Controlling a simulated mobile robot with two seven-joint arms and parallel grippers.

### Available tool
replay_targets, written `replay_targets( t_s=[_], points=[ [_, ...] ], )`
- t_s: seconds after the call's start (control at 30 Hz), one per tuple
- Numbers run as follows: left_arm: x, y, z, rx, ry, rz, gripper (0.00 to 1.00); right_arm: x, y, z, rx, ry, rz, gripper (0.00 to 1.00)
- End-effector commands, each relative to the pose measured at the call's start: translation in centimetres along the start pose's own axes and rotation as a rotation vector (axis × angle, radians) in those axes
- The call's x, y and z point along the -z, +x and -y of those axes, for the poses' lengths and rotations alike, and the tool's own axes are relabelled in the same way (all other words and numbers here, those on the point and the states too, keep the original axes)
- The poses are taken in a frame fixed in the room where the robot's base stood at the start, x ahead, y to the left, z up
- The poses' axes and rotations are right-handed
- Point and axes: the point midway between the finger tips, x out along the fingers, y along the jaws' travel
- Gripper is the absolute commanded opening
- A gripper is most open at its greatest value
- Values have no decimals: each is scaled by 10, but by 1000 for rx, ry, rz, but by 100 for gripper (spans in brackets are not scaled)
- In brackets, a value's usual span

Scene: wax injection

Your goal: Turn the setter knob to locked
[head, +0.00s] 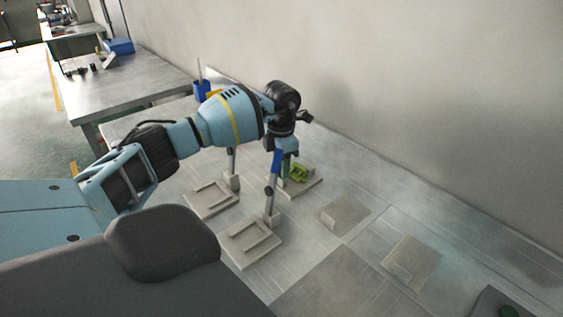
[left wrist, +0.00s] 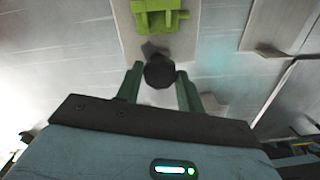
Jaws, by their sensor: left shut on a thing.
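My left gripper (head: 287,158) points down over a pale plate (head: 303,189) near the wall. In the left wrist view its two green fingers (left wrist: 160,88) stand on either side of a dark round knob (left wrist: 159,71), likely the setter knob, and are shut on it. A short dark pointer-like part sticks out from the knob toward a lime-green block (left wrist: 160,15) on the same plate. The green block also shows in the head view (head: 299,173), beside the fingers. The knob is hidden there by the gripper. I cannot read any lock marking. My right gripper is not in view.
Two flat plates (head: 345,213) (head: 411,262) lie to the right. A blue cup (head: 201,89) stands behind my arm. The wall runs along the back.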

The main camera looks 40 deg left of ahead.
Motion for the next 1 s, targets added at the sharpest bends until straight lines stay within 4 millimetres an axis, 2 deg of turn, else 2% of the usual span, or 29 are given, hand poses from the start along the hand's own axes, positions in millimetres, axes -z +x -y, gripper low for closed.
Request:
replay_targets(
  t_s=[0.2,0.5,1.0],
  points=[
    [0,0,0,-1,191,-1,15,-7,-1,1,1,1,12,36],
    [0,1,0,0,390,-1,15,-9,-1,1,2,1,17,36],
    [0,0,0,0,497,-1,15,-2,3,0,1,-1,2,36]
  ],
)
